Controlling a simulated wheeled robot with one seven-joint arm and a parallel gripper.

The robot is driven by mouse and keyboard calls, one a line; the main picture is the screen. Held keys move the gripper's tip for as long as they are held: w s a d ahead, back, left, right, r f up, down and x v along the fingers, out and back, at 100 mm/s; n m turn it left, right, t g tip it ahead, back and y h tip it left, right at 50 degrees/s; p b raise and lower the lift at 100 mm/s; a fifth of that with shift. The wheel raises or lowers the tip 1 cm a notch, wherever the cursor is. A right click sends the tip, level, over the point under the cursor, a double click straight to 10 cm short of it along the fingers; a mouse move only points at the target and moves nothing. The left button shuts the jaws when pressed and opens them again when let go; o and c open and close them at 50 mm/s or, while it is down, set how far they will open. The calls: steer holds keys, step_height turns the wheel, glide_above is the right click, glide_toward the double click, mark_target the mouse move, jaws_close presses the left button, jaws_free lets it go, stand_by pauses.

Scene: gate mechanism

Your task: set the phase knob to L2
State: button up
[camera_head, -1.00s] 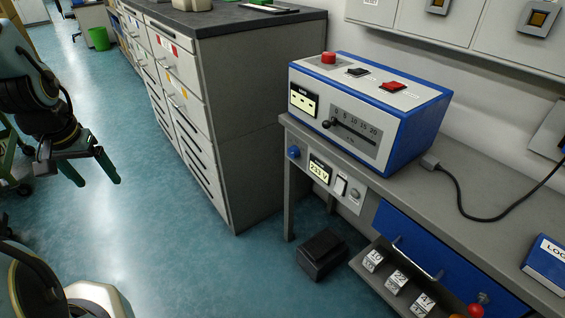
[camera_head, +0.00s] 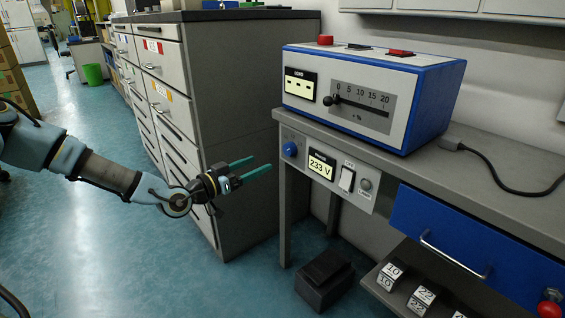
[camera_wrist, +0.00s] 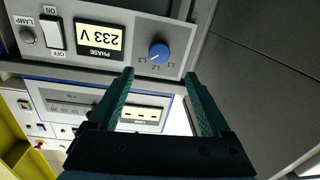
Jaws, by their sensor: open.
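The phase knob is a round blue knob (camera_head: 290,149) at the left end of the grey panel under the bench top. My gripper (camera_head: 262,166) is open and empty, left of the knob with a gap between. In the wrist view my gripper's fingertips (camera_wrist: 159,73) frame the knob from below.
A white rocker switch (camera_head: 347,179) and a lamp (camera_head: 366,184) sit right of the display. A blue and white load box (camera_head: 375,95) stands on the bench above. A grey cabinet (camera_head: 250,90) stands behind my gripper. A black box (camera_head: 325,279) lies on the floor below.

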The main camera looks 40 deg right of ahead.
mark_target(287, 151)
steer(key=d, duration=1)
steer(key=shift+d, duration=0.25)
steer(key=shift+c, duration=0.4)
jaws_close()
steer(key=shift+n+b, duration=0.3)
steer(key=shift+b, duration=0.05)
steer(key=n+b, duration=0.1)
steer(key=n, duration=0.2)
steer(key=shift+n, duration=0.4)
steer(key=n+b, duration=0.1)
steer(key=n, duration=0.4)
steer(key=shift+r+y, duration=0.1)
steer(key=shift+y, duration=0.2)
